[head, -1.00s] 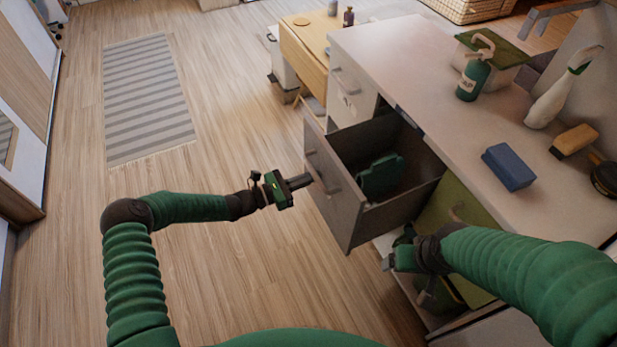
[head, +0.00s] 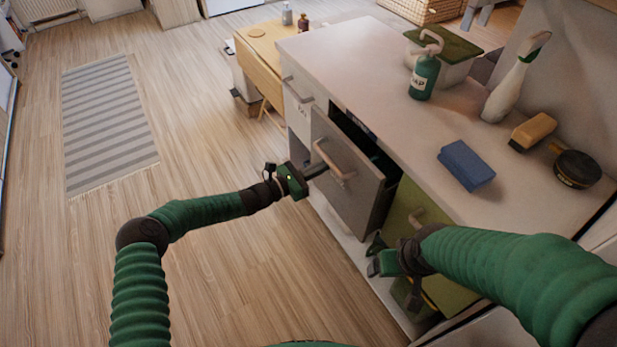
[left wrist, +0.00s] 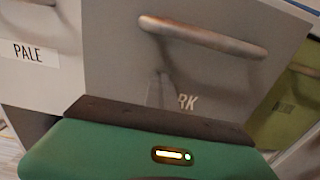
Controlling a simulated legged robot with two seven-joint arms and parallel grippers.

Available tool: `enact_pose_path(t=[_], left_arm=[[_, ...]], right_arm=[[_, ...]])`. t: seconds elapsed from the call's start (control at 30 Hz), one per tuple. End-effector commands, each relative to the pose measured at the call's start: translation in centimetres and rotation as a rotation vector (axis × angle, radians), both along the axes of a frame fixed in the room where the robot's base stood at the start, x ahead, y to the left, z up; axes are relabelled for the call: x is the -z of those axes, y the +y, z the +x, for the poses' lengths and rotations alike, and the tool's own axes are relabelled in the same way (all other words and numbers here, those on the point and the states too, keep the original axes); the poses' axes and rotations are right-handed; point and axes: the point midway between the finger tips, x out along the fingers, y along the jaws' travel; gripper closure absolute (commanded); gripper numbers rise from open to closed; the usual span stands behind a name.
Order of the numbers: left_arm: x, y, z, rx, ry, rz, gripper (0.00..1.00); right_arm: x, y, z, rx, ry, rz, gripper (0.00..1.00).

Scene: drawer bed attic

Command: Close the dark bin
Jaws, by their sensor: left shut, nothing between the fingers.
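The dark bin (head: 347,187) is a grey drawer front with a bar handle (head: 334,160), left of the olive bin (head: 408,212).
The pale bin (head: 298,105) is beside the dark bin, labelled "PALE" in the left wrist view. The countertop (head: 370,75) holds a soap bottle (head: 424,75), a spray bottle (head: 512,85), a blue sponge (head: 466,165) and a brush (head: 532,131). The floor to the left is open.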

Motion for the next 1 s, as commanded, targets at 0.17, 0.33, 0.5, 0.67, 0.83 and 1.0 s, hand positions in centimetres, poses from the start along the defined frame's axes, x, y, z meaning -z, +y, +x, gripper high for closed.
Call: enact_pose_path(t=[0.17, 0.33, 0.5, 0.67, 0.83, 1.0], left_arm=[[0.5, -2.8, 1.4, 0.003, -0.003, 0.001, 1.0], [0.4, -4.7, 2.6, 0.003, -0.002, 0.0, 1.0], [0.3, -5.9, 3.3, 0.002, -0.003, 0.001, 1.0], [0.1, -6.4, 3.7, 0.0, -0.001, 0.001, 1.0], [-0.1, -6.7, 3.8, 0.0, -0.001, -0.002, 1.0], [-0.3, -6.8, 3.9, 0.0, -0.002, -0.002, 1.0]], right_arm=[[2.3, 0.0, 0.0, 0.0, 0.0, 0.0, 0.17], [3.6, 0.0, 0.0, 0.0, 0.0, 0.0, 0.17], [4.4, 0.0, 0.0, 0.0, 0.0, 0.0, 0.17], [4.7, 0.0, 0.0, 0.0, 0.0, 0.0, 0.17], [4.7, 0.0, 0.0, 0.0, 0.0, 0.0, 0.17], [4.6, 0.0, 0.0, 0.0, 0.0, 0.0, 0.17]])
